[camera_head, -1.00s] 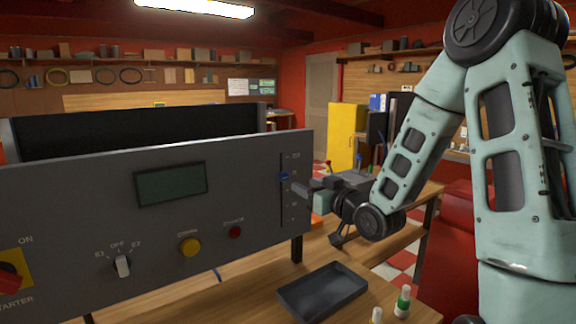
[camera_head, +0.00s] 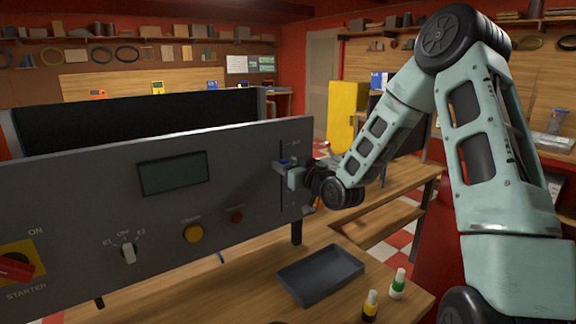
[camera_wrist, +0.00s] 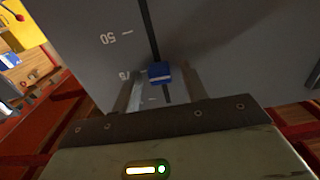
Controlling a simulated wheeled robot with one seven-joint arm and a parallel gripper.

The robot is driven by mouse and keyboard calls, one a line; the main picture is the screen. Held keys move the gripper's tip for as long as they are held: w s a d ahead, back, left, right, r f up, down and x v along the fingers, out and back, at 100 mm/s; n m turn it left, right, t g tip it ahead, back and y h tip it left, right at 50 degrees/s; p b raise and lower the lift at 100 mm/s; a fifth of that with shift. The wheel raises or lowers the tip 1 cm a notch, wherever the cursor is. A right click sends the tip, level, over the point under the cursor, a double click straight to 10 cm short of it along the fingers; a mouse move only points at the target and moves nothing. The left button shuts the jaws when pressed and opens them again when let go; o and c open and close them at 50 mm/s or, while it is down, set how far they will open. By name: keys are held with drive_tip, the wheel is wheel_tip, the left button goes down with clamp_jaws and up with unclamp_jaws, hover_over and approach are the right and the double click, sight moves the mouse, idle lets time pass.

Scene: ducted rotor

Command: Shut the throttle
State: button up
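The throttle is a blue slider knob (camera_head: 284,162) in a vertical slot at the right end of the grey control panel (camera_head: 95,200). In the head view it sits in the upper part of the slot, below the top mark. In the wrist view the blue knob (camera_wrist: 160,73) is close to the 75 mark, and the slot runs on past the 50 mark. My gripper (camera_head: 289,170) is at the panel face. In the wrist view my gripper (camera_wrist: 163,82) is open, with one finger on each side of the knob and visible gaps between.
The panel also has a display (camera_head: 173,174), a yellow button (camera_head: 193,233), a red button (camera_head: 237,217), a selector knob (camera_head: 128,252) and a red starter switch (camera_head: 16,267). Below are a dark tray (camera_head: 320,275) and two small bottles (camera_head: 398,283) on the wooden bench.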

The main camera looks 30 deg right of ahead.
clamp_jaws()
wheel_tip(320, 180, down, 16)
drive_tip(key=b, duration=1.5)
drive_tip(key=shift+r, duration=0.2)
drive_tip(key=shift+s, duration=0.1)
drive_tip(key=shift+o, duration=0.9)
unclamp_jaws()
drive_tip(key=shift+f, duration=0.1)
drive_tip(key=b, duration=1.4)
approach(281, 209)
drive_tip(key=s, duration=0.5)
drive_tip(key=s+b, duration=0.1)
drive_tip(key=s, duration=0.1)
drive_tip(key=s+b, duration=0.4)
drive_tip(key=shift+d, duration=0.3)
